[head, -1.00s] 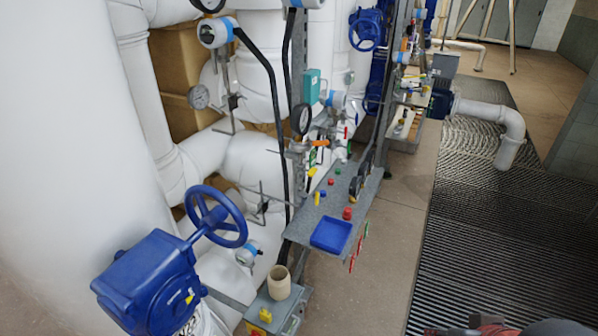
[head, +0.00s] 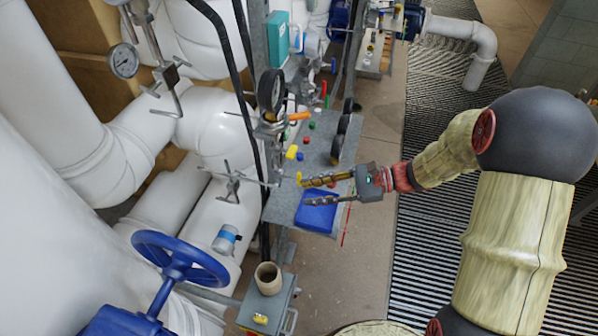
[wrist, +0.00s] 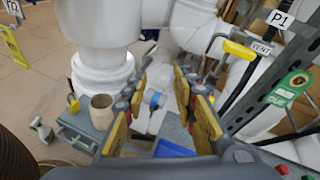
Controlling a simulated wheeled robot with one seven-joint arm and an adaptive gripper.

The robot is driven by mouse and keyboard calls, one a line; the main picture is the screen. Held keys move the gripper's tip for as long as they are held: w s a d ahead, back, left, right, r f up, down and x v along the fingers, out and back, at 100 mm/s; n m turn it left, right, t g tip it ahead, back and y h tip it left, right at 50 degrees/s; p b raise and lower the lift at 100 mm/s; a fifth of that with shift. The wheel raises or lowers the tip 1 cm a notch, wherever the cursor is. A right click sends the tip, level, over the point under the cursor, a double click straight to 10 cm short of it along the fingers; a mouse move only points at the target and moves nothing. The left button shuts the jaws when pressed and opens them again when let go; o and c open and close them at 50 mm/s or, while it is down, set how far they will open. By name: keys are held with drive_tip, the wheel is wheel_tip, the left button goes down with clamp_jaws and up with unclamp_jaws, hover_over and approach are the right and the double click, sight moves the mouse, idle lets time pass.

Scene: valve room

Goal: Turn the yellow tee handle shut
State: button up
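A yellow-sleeved handle (wrist: 240,50) on a bent metal rod shows in the wrist view, upper right, beside a VENT tag. It lies to the right of my gripper (wrist: 158,95), outside the fingers. In the head view a small yellow piece (head: 299,178) shows close to the tips of my gripper (head: 305,192); I cannot tell whether it is the same handle or whether they touch. My gripper is open, its two fingers apart with nothing seen between them. It is over the blue tray (head: 316,222) on the grey shelf, pointing left.
A round gauge (head: 271,90), a grey post and black hoses stand near the shelf. Small coloured pieces lie on it. A blue handwheel (head: 180,258) and grey box (head: 270,300) are at lower left. White pipes fill the left. Grated floor (head: 425,200) lies right.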

sight(299, 173)
drive_tip(key=w+d+f+m+t+y, duration=0.2)
drive_tip(key=w+d+f+m+t, duration=0.25)
drive_tip(key=w+m, duration=0.2)
drive_tip(key=shift+t, duration=0.35)
drive_tip(key=b+x, duration=0.1)
drive_tip(key=x, duration=0.7)
drive_tip(key=shift+w+a, duration=0.1)
drive_tip(key=shift+w, duration=0.05)
drive_tip(key=shift+c, duration=0.5)
clamp_jaws()
